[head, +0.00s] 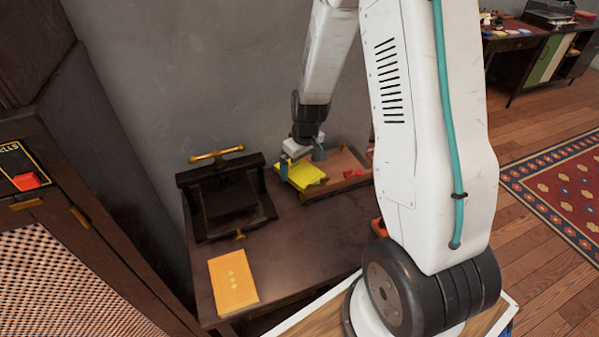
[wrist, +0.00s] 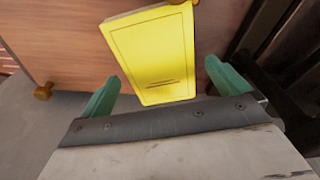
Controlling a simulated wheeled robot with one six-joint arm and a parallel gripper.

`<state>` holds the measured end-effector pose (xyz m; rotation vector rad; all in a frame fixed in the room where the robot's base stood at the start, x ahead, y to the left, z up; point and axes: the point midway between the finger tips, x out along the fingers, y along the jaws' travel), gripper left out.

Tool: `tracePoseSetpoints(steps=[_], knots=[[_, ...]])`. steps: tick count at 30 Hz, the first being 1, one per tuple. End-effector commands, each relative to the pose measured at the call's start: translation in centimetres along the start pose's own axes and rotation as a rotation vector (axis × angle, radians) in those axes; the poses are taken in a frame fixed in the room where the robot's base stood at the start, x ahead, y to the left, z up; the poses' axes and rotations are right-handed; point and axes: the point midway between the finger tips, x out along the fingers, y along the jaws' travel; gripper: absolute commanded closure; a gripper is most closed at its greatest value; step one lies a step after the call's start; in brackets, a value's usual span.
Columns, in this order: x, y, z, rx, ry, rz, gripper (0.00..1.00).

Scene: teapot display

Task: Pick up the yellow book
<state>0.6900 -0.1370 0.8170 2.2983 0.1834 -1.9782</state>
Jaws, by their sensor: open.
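The yellow book (head: 305,174) lies near the back of the dark table, at the edge of a wooden board. In the wrist view the yellow book (wrist: 155,55) fills the upper middle, its near end close to my gripper. My gripper (head: 300,160) is above the book's back left part in the head view. In the wrist view my gripper (wrist: 158,88) is open, with one teal finger on each side of the book's near end. I cannot tell whether the fingers touch the book.
A black press-like device (head: 225,195) with brass handles stands left of the book on the dark table (head: 290,245). An orange book (head: 233,281) lies at the table's front left. A wooden board (wrist: 60,40) with brass knobs is beside the yellow book. The table's middle is clear.

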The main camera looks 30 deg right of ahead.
Motion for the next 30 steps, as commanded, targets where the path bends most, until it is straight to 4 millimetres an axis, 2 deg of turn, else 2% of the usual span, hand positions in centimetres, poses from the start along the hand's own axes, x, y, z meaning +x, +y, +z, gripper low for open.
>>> tracePoseSetpoints(steps=[4,11,12,17,26,30], knots=[[1.53,0.06,0.02,0.001,-0.001,0.000,0.00],[1.67,0.23,0.03,0.003,0.001,0.001,0.00],[1.67,0.23,0.02,0.003,0.001,0.001,0.03],[1.66,0.22,0.03,0.002,0.000,0.001,0.46],[1.56,0.22,-0.01,0.002,0.001,0.001,0.46],[0.90,0.23,-0.15,0.002,0.002,0.001,0.46]])
